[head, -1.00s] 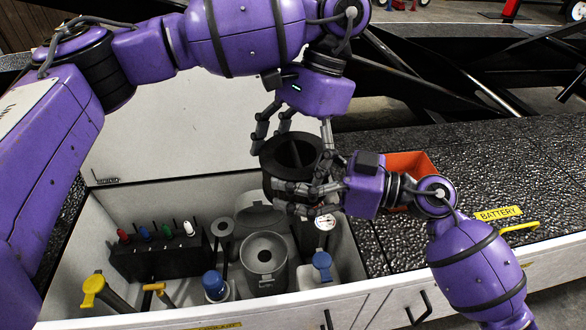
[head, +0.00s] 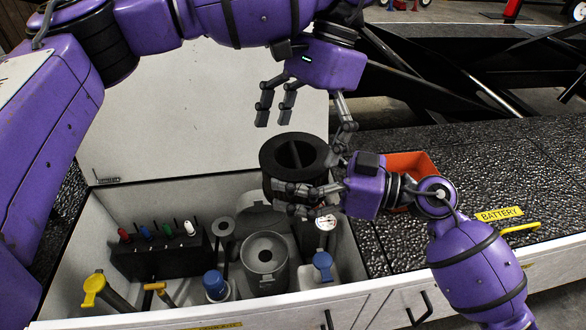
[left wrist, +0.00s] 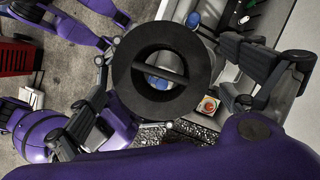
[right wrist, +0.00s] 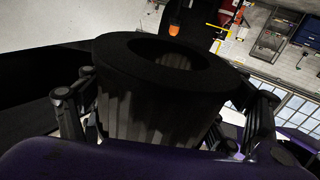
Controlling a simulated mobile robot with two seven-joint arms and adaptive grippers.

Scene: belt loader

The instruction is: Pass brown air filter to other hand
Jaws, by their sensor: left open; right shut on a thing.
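The air filter (head: 270,158) is a dark, nearly black ring-shaped cylinder with a bar across its opening. It is held upright above the open compartment. My right gripper (head: 308,198) is shut on it, with fingers around its lower side. In the right wrist view, the ribbed filter (right wrist: 150,115) sits between the fingers. My left gripper (head: 303,116) is open above the filter, its fingers spread and apart from it. In the left wrist view, the filter's top ring (left wrist: 198,92) faces the camera between the spread fingers.
The open white compartment (head: 75,270) below holds a black rack (head: 150,262) of coloured-handled tools, a grey canister (head: 265,278), blue-capped bottles (head: 217,287) and a gauge (head: 326,224). An orange bin (head: 415,165) stands behind my right arm. The black textured deck (head: 480,165) is mostly clear at right.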

